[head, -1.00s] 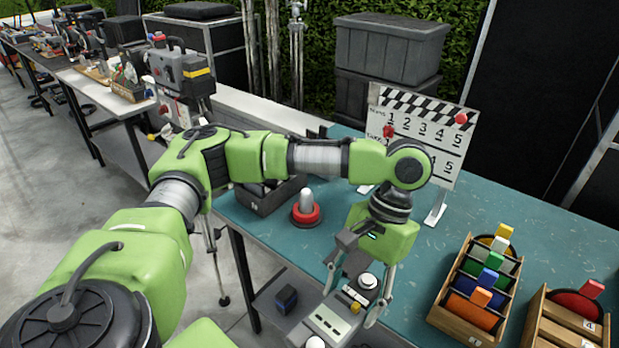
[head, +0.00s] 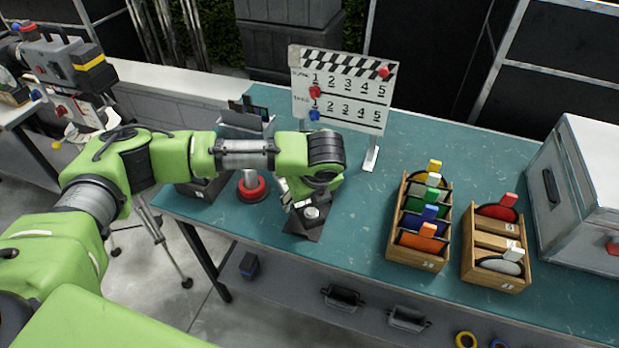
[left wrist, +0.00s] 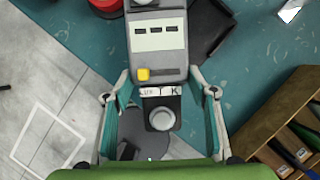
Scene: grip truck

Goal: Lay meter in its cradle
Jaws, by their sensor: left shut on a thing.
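The meter (left wrist: 158,60) is a grey box with a pale display, a yellow button and white domes; it lies between the fingers of my left gripper (left wrist: 159,95) in the left wrist view. The gripper is shut on it. In the head view my left gripper (head: 300,195) is over the table, left of centre, and hides most of the meter; one white dome (head: 311,212) shows. A dark slab (head: 301,229), perhaps the cradle, shows under it near the front edge. Whether the meter touches it is hidden. My right gripper is not in view.
A red ring with a pale top (head: 252,189) stands close left of the gripper. A clapperboard (head: 341,92) stands behind. Wooden racks (head: 417,262) of coloured discs and a silver case (head: 580,190) are to the right. Teal table (head: 350,225) is clear between gripper and racks.

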